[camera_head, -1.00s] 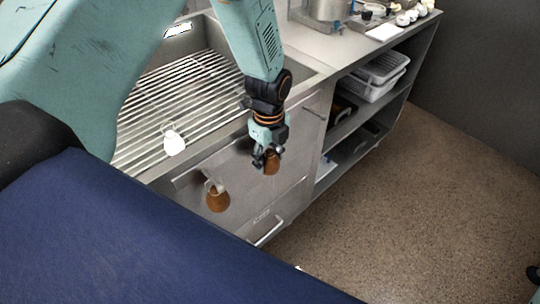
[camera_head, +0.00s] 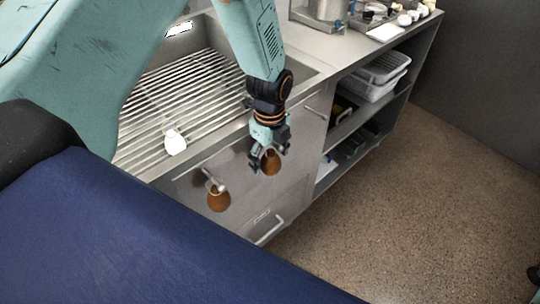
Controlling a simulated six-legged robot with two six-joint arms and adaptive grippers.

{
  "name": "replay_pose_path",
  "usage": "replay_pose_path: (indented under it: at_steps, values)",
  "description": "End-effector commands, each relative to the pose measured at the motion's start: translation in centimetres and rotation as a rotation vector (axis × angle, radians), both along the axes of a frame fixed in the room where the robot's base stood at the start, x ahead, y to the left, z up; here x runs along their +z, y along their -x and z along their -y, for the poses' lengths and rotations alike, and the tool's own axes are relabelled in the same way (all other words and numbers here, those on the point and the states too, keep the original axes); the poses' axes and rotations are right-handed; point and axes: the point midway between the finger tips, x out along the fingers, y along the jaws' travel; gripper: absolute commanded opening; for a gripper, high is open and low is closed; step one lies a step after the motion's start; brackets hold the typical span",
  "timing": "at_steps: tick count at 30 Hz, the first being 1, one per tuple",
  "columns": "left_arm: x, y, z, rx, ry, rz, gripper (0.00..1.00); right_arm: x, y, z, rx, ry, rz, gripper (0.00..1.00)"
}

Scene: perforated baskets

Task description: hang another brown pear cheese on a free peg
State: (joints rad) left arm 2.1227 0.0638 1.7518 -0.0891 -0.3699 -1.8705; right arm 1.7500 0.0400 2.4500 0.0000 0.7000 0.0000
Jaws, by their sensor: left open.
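One brown pear cheese (camera_head: 218,200) hangs at the front of the metal unit, below a short peg (camera_head: 210,178). A second brown pear cheese (camera_head: 271,163) is farther right at the same front, right at my left gripper (camera_head: 265,168). The left gripper is open, with its fingers around or in front of that cheese; I cannot tell whether they touch it. The peg behind this cheese is hidden by the gripper. A white piece (camera_head: 174,142) lies on the slatted rack.
The slatted rack (camera_head: 190,90) sits in the steel basin at left. Shelves at right hold stacked perforated baskets (camera_head: 375,85). Pots and small white items (camera_head: 404,19) stand on the counter at the back.

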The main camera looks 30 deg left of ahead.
Motion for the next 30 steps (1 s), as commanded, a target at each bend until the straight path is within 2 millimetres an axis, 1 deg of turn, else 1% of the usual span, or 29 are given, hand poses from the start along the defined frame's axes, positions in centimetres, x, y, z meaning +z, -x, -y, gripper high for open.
replay_pose_path:
  at_steps: [2,5,8,15,18,21,25,30]
  values:
    - [0.2,0.0,0.0,0.000,0.000,0.000,0.76,0.0,0.0,0.0,0.000,0.000,0.000,0.60]
    - [1.1,-0.1,0.0,0.000,0.000,0.003,0.76,0.0,0.0,0.0,0.000,0.000,0.000,0.60]
    - [2.8,-0.1,0.0,0.000,0.000,0.004,0.76,0.0,0.0,0.0,0.000,0.000,0.000,0.60]
    - [7.8,-0.1,0.0,0.000,0.001,0.005,0.76,0.0,0.0,0.0,0.000,0.000,0.000,0.60]
    - [9.6,-0.1,0.0,0.000,0.000,0.004,0.76,0.0,0.0,0.0,0.000,0.000,0.000,0.60]
    - [10.8,-0.1,0.0,0.000,0.000,0.003,0.76,0.0,0.0,0.0,0.000,0.000,0.000,0.60]
    - [11.7,0.0,0.0,0.000,0.000,0.001,0.76,0.0,0.0,0.0,0.000,0.000,0.000,0.60]
    - [12.0,0.0,0.0,0.000,0.001,-0.001,0.76,0.0,0.0,0.0,0.000,0.000,0.000,0.60]
